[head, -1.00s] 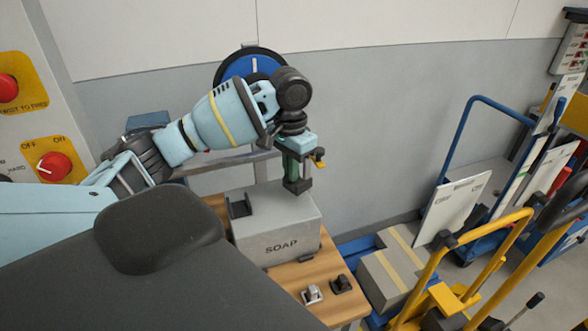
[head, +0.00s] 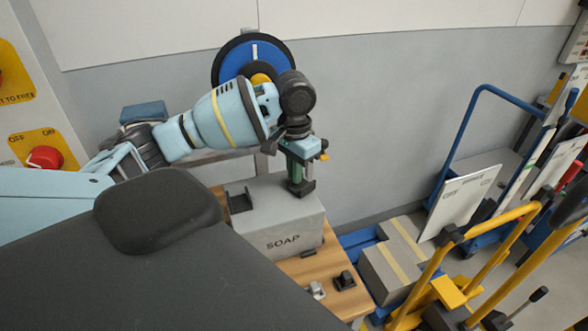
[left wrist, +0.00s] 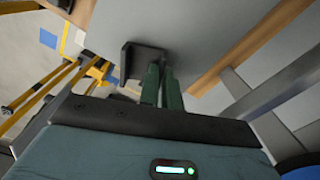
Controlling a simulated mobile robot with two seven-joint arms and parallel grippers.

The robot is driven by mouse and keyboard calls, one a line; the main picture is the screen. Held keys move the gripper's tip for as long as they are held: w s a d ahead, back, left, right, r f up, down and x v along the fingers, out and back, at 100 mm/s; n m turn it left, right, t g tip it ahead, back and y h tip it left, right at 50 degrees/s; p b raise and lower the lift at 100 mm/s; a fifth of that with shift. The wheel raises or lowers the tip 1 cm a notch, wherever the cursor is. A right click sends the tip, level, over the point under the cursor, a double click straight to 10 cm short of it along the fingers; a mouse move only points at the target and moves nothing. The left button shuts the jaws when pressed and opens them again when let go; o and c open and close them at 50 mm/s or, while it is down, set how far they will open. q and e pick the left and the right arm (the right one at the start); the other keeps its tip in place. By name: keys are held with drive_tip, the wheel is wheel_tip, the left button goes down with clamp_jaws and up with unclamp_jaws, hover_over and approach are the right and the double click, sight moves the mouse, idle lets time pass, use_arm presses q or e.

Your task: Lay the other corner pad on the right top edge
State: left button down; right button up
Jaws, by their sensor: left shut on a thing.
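The grey box marked SOAP (head: 283,243) stands on a wooden table. One dark corner pad (head: 240,200) sits on its left top edge. My left gripper (head: 299,172) points down over the right end of the box top, its green fingers shut on the other dark corner pad (head: 302,190). That pad is at the right top edge; whether it touches the box I cannot tell. In the left wrist view the held pad (left wrist: 140,58) shows at the tips of the green fingers (left wrist: 161,85), against the grey box top. My right gripper is not in view.
Two small fittings, one silver (head: 317,290) and one black (head: 344,281), lie on the wooden table top (head: 318,268) in front of the box. A taped carton (head: 395,265) is to the right, beside a yellow-handled truck (head: 470,235). A grey wall is behind.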

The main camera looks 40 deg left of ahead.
use_arm(q)
drive_tip(key=shift+w+f, duration=0.1)
drive_tip(key=shift+f, duration=0.05)
drive_tip(key=c, duration=1.6)
unclamp_jaws()
drive_tip(key=shift+a, duration=0.1)
wheel_tip(320, 180, up, 12)
drive_tip(key=shift+p, duration=0.3)
